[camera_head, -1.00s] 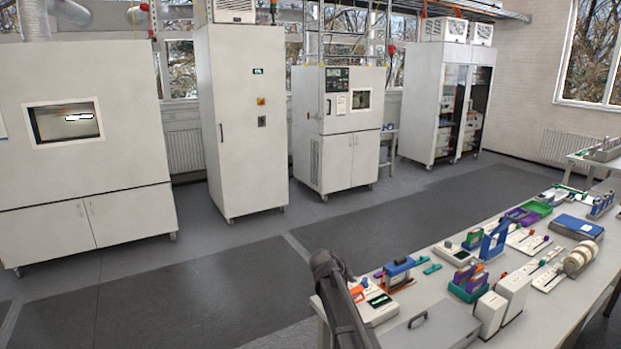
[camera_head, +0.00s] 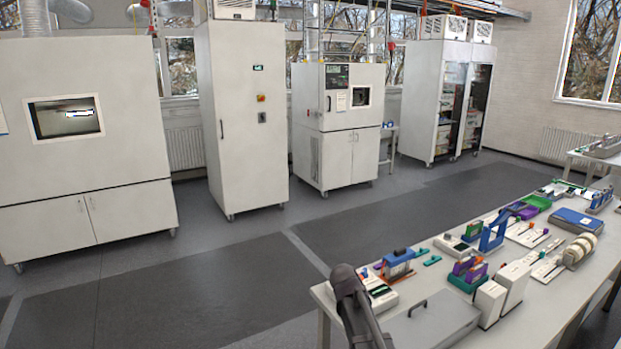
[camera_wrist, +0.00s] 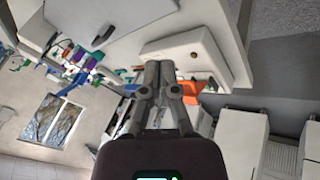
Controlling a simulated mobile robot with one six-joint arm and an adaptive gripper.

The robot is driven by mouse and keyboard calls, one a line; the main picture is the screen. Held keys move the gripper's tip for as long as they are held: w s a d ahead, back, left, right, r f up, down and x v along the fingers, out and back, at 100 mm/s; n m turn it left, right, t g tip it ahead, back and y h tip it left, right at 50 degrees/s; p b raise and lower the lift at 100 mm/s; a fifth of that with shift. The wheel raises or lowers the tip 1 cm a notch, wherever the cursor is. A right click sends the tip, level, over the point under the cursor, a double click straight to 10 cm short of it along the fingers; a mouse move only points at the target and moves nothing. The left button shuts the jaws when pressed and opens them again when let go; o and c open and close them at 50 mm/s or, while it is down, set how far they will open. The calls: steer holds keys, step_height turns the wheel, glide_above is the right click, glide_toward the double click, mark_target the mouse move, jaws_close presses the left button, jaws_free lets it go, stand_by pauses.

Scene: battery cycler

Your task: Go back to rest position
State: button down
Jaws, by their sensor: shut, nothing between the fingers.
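My gripper (camera_wrist: 160,68) shows in the wrist view with its two fingers together and nothing between them. It points over the work table, whose picture is turned nearly upside down there. In the head view my dark arm (camera_head: 358,308) stands at the near left corner of the table (camera_head: 412,300). The gripper's fingers cannot be made out in that view. The arm covers part of a small white device (camera_head: 383,299) on the table. I cannot tell whether the arm touches anything.
On the table stand a grey case with a handle (camera_head: 430,318), white boxes (camera_head: 488,302), a blue block (camera_head: 397,265), a green-based holder (camera_head: 466,284) and a blue case (camera_head: 576,220). Tall white cabinets (camera_head: 243,120) line the back. The dark floor (camera_head: 200,290) between is clear.

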steer(key=s+f+g+y+b, duration=0.1)
steer(key=s+f+y+b, duration=0.1)
steer(key=s, duration=0.8)
steer(key=s+f+g+y+b, duration=0.2)
steer(key=s+f, duration=0.5)
steer(key=s, duration=0.4)
steer(key=shift+d+f+n+g+y+b, duration=0.3)
steer(key=shift+n+y+b, duration=0.15)
steer(key=shift+b, duration=0.6)
steer(key=c, duration=1.4)
jaws_free()
